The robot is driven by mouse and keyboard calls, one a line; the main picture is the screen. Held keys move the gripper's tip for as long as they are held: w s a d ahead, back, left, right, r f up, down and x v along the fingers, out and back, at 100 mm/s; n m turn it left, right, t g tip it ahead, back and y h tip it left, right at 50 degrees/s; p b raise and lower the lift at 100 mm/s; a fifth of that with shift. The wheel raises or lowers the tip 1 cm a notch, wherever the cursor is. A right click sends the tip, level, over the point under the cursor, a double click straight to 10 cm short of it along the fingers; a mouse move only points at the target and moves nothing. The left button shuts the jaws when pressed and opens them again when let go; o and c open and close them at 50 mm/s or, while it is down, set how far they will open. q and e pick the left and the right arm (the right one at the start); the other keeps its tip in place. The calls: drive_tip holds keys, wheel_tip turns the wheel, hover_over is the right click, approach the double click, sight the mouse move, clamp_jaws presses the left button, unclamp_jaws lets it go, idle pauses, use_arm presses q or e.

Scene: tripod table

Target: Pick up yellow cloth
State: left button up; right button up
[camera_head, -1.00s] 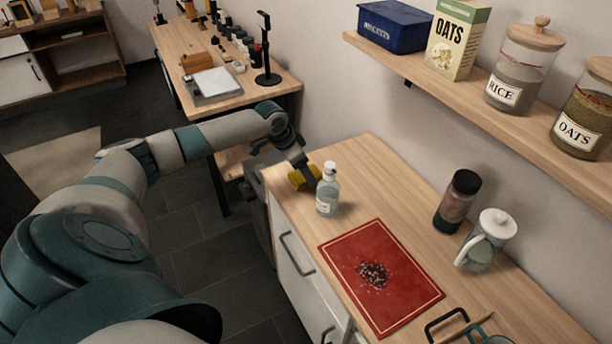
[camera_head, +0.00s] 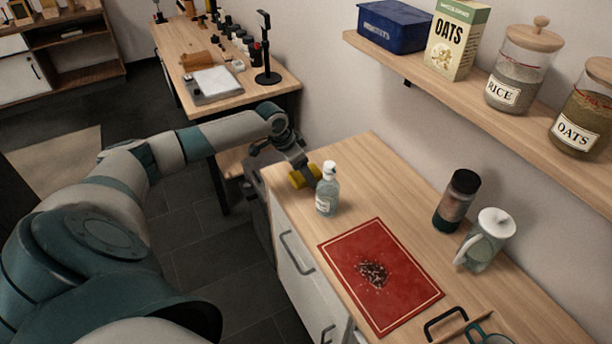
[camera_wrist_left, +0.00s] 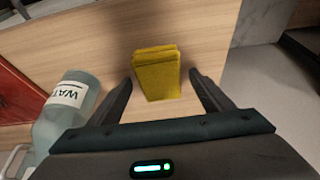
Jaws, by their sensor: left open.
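The yellow cloth (camera_head: 303,175) lies folded on the wooden counter near its far left corner, partly hidden behind my gripper and the bottle in the head view. In the left wrist view the folded cloth (camera_wrist_left: 157,74) lies between the lines of my two fingers, just ahead of the tips. My left gripper (camera_wrist_left: 160,84) is open and empty, with one finger on each side of the cloth. In the head view the left gripper (camera_head: 304,176) is low over the counter at the cloth. My right gripper is not in view.
A clear bottle (camera_head: 327,190) stands close beside the left gripper, and the bottle (camera_wrist_left: 66,112) also shows left of the fingers in the wrist view. A red mat (camera_head: 400,290) with dark crumbs lies nearer. A dark-lidded jar (camera_head: 457,202) and white-lidded pitcher (camera_head: 484,242) stand right.

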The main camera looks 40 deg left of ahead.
use_arm(q)
drive_tip(key=c, duration=1.1)
drive_tip(key=shift+r+b, duration=0.1)
drive_tip(key=shift+b, duration=0.25)
drive_tip(key=shift+r+b, duration=1.3)
drive_tip(key=shift+r, duration=3.85)
